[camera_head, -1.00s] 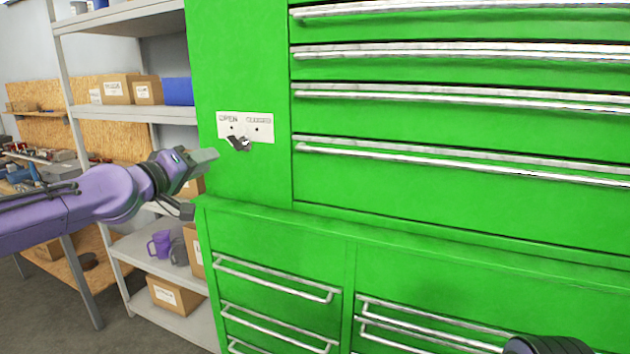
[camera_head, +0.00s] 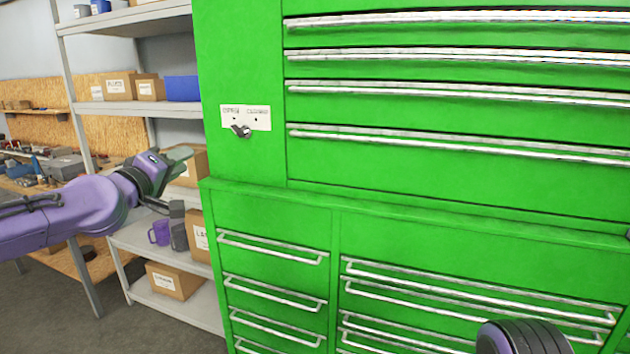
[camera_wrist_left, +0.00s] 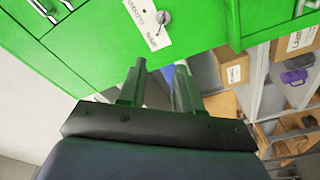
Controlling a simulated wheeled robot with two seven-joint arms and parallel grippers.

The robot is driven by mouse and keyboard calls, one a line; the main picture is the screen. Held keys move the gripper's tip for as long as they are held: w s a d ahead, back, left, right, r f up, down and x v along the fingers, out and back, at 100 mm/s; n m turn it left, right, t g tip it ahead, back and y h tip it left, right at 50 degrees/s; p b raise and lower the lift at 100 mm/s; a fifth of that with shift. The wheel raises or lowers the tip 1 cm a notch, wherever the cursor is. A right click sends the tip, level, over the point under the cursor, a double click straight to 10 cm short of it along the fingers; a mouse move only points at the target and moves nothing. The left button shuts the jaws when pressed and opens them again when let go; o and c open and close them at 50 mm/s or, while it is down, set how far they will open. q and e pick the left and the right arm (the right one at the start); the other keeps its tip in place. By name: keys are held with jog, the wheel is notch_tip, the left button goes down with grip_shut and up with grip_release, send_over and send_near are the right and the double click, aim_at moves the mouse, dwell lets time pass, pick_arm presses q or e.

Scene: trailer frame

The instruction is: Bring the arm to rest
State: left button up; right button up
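My left gripper (camera_head: 176,178) is in front of the shelf, to the left of the green cabinet (camera_head: 240,60). In the left wrist view its two fingers (camera_wrist_left: 160,80) stand apart with nothing between them. The cabinet carries a white label plate (camera_head: 246,117) marked open and closed, with a small dark key or latch (camera_head: 241,131) at its lower edge, clear of the fingers. The plate also shows at the top of the left wrist view (camera_wrist_left: 150,22). A dark rounded part of my right arm shows at the bottom right, but its gripper is out of view.
A cluttered workbench (camera_head: 60,165) stands at the left. The cabinet's drawers, with long metal handles (camera_head: 270,247), look shut.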

pick_arm(q)
jog(key=s+d+f+n+g+y, duration=0.1)
jog(key=d+f+g+y, duration=0.1)
jog(key=f, duration=1)
jog(key=s+d+f+n+g+y, duration=0.1)
jog(key=s+d+f+n, duration=0.1)
jog(key=f, duration=0.9)
jog(key=s+f+g+y, duration=0.1)
jog(key=s+f, duration=0.3)
jog(key=f, duration=0.3)
jog(key=s+f+g+y, duration=0.1)
jog(key=s+f+g, duration=0.15)
jog(key=f, duration=0.35)
jog(key=s+f+g, duration=0.1)
jog(key=s+f, duration=0.3)
jog(key=f, duration=0.3)
jog(key=s+a+f+m+g+y, duration=0.1)
jog(key=s+a+f+g, duration=0.1)
jog(key=s+f, duration=0.4)
jog(key=s+a+f+m+g, duration=0.2)
jog(key=s+f, duration=0.4)
jog(key=s, duration=0.9)
jog(key=s+a+f+m+g+y, duration=0.1)
jog(key=s+f, duration=0.4)
jog(key=s, duration=0.5)
jog(key=shift+s+a+f+m+g+y, duration=0.35)
jog(key=shift+a+g, duration=0.25)
jog(key=shift+g, duration=0.65)
jog(key=shift+o, duration=0.5)
